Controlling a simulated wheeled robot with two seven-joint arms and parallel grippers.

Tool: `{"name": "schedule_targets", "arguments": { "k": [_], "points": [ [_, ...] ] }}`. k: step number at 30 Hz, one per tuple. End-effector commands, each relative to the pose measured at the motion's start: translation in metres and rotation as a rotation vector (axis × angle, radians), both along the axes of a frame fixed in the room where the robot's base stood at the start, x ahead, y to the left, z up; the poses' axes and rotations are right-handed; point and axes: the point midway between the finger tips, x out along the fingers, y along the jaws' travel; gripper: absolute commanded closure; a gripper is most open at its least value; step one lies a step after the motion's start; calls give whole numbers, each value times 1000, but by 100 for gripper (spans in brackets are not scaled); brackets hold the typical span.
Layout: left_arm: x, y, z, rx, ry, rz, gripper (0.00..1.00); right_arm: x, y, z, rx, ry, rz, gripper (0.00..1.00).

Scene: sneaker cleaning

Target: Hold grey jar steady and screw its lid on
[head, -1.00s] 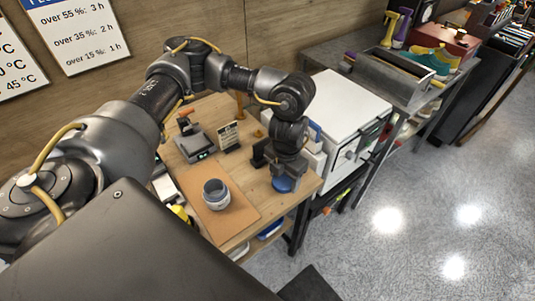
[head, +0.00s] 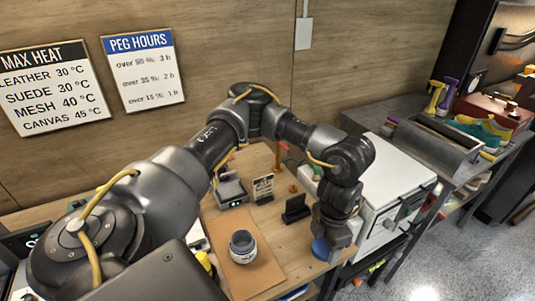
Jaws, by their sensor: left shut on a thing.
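The grey jar (head: 243,246) stands upright and open-topped on a brown mat (head: 262,270) on the wooden bench. A round blue lid (head: 321,249) is under my left gripper (head: 327,240), near the bench's right edge. My left gripper points down and is shut on the blue lid; its fingertips are mostly hidden by the wrist. The lid is to the right of the jar and apart from it. I cannot tell whether the lid touches the bench. My right gripper is not in view.
Behind the jar are a grey device (head: 231,190), a small sign (head: 263,188) and a black holder (head: 296,208). A white cabinet (head: 395,175) stands right of the bench. A grey tray (head: 437,145) and sneakers (head: 482,127) are farther right.

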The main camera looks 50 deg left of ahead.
Motion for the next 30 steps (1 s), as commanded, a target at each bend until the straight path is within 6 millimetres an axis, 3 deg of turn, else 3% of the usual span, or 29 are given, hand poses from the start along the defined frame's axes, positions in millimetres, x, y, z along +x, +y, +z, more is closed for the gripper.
{"name": "schedule_targets", "arguments": {
  "k": [18,24,30],
  "points": [
    [-36,12,28,13,-14,-1963,58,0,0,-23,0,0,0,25],
    [-48,17,34,12,-7,-2421,58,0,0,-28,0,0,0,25],
    [-53,20,36,7,-3,-2639,58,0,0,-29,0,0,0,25]
  ]
}}
